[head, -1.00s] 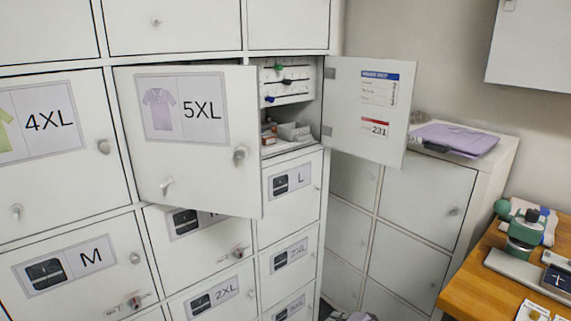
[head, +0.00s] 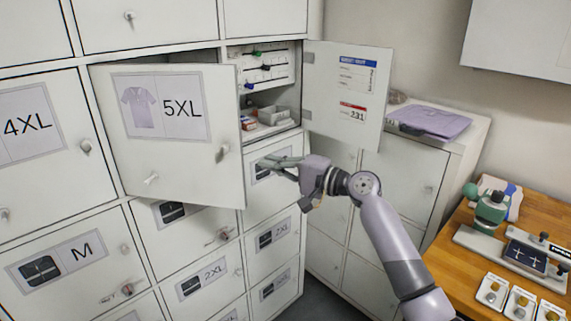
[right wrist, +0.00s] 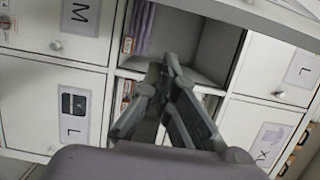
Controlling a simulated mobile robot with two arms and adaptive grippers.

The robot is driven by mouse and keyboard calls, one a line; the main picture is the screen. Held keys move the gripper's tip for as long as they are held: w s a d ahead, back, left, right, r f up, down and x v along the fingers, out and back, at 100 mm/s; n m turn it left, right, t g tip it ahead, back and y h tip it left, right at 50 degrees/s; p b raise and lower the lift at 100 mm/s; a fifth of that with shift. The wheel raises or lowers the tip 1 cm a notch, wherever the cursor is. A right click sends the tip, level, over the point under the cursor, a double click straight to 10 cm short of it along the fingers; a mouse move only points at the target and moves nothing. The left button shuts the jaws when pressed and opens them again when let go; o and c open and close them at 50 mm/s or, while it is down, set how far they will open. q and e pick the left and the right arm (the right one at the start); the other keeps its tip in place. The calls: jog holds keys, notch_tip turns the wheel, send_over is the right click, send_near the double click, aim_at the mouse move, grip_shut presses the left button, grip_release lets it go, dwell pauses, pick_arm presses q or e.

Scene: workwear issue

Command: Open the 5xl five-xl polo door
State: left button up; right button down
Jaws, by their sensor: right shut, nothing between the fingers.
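The 5XL polo door (head: 190,172) is a white locker door with a purple polo picture and "5XL" label. It stands partly open in the head view, its right edge swung out from the cabinet. It has a round knob at right and a small key-like piece below the label. My right gripper (head: 264,163) is shut and empty, just right of the door's free edge, before the L drawer front. I cannot tell whether it touches the door. The right wrist view shows its closed fingers (right wrist: 172,62) before an open compartment (right wrist: 205,55). My left gripper is out of view.
A second small door (head: 345,95) stands wide open at right, beside a compartment with a white drawer unit (head: 262,66) and small boxes. A low locker (head: 405,175) carries folded purple cloth (head: 430,121). A wooden table (head: 460,245) with tools stands at lower right.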

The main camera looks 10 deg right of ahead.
jog(key=a+p, duration=0.1)
jog(key=s+a+p, duration=0.1)
jog(key=a+p, duration=0.1)
jog(key=a, duration=0.1)
jog(key=shift+s+a, duration=0.1)
jog(key=shift+s, duration=0.2)
jog(key=shift+s, duration=0.1)
dwell(0.4)
